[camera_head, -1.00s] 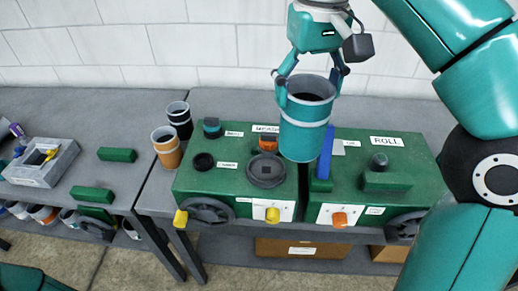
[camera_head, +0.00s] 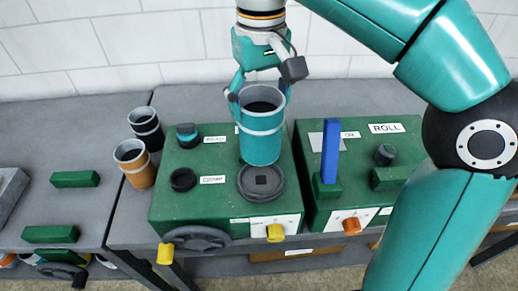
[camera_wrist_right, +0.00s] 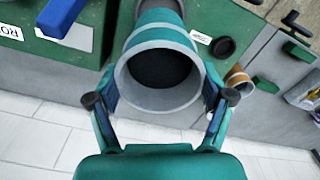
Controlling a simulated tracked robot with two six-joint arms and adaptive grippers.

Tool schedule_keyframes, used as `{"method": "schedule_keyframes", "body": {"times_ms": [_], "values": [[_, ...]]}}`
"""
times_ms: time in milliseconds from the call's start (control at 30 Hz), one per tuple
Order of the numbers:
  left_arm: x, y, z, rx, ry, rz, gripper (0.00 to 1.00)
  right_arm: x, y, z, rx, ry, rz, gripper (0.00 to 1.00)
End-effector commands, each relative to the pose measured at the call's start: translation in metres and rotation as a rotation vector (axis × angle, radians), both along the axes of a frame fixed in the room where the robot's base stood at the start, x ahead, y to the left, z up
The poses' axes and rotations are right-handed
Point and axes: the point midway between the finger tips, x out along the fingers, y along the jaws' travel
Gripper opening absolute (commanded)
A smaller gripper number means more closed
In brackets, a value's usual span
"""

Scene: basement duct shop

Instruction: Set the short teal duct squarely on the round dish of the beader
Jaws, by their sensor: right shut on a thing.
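The short teal duct (camera_head: 261,140), an open cylinder with pale bands, is upright in my right gripper (camera_head: 260,95). The right gripper is shut on its upper part, one finger on each side; the fingers also flank the duct (camera_wrist_right: 158,35) in the right wrist view. The round dish (camera_head: 262,186) of the beader is a dark grey disc with a small square in its middle, on the green machine. The duct's lower end appears above and just behind the dish; part of the dish's far side is hidden. My left gripper is not in view.
An orange duct (camera_head: 138,166) and a black duct (camera_head: 146,128) stand left of the beader. A tall blue bar (camera_head: 330,150) rises from the green roll machine at the right. A black knob (camera_head: 183,180) sits left of the dish.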

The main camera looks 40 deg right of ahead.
Motion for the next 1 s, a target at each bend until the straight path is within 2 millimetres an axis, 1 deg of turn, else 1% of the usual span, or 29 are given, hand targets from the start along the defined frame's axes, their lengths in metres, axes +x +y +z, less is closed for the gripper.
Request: {"method": "schedule_keyframes", "body": {"times_ms": [33,100,200,433,600,700,1000], "values": [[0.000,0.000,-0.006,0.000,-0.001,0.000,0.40,-0.002,-0.001,-0.016,0.000,0.003,-0.002,0.16],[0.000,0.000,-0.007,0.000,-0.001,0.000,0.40,-0.001,-0.001,-0.031,0.000,0.003,-0.003,0.16],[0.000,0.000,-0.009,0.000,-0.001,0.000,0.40,-0.001,-0.001,-0.046,0.001,0.002,-0.004,0.16],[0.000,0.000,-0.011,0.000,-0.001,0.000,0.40,-0.001,-0.001,-0.063,0.001,0.000,-0.004,0.16],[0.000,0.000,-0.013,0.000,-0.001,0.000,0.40,-0.001,-0.001,-0.086,0.000,0.002,-0.004,0.16],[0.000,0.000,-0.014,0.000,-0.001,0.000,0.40,-0.001,-0.001,-0.095,0.001,0.001,-0.004,0.16],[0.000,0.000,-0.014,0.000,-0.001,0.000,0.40,-0.001,-0.001,-0.096,0.001,0.000,-0.004,0.16]]}}
